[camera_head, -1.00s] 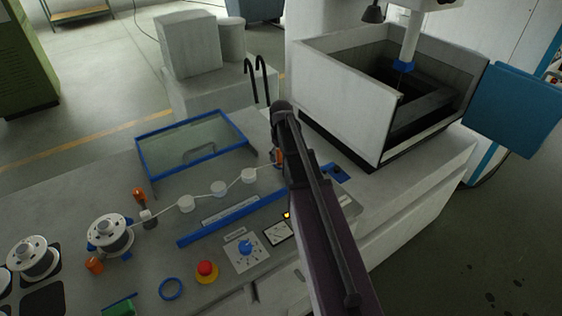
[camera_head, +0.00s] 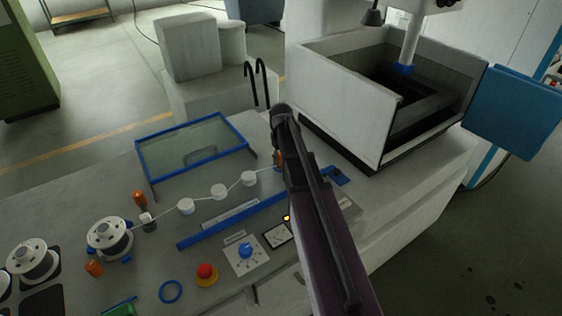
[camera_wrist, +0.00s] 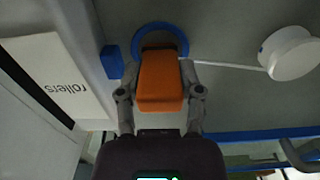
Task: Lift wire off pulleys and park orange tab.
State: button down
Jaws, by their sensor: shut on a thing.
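The orange tab (camera_wrist: 160,82) sits between the two fingers of my gripper (camera_wrist: 158,92), which is shut on it, in the wrist view. A blue ring (camera_wrist: 182,37) shows around the tab's far end; I cannot tell whether the tab touches it. The pale wire (camera_wrist: 233,66) runs from beside the tab to a white pulley (camera_wrist: 290,52) at the right. In the head view, the wire passes three white pulleys (camera_head: 186,206), (camera_head: 219,191), (camera_head: 249,178) in a row. A sliver of the tab (camera_head: 278,159) shows beside my arm, which hides the fingers.
A wire spool (camera_head: 110,238) stands left of the pulleys. A blue-framed clear cover (camera_head: 195,145) is raised behind them, and a blue bar (camera_head: 232,218) lies in front. A red button (camera_head: 206,271) and a loose-looking blue ring (camera_head: 171,291) are nearer. The open machine tank (camera_head: 345,95) stands right.

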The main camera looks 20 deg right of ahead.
jog(key=shift+r, duration=0.2)
notch_tip(320, 180, up, 4)
jog(key=p, duration=0.4)
jog(key=shift+f, duration=0.1)
jog(key=s, duration=1)
jog(key=s+p, duration=0.1)
jog(key=s, duration=0.5)
jog(key=shift+r, duration=0.4)
jog(key=shift+r, duration=0.1)
notch_tip(320, 180, up, 8)
jog(key=p, duration=0.8)
jog(key=shift+w, duration=0.1)
jog(key=w+a, duration=1.3)
jog(key=a, duration=0.2)
jog(key=shift+a, duration=0.15)
dwell(1.0)
jog(key=shift+s, duration=0.1)
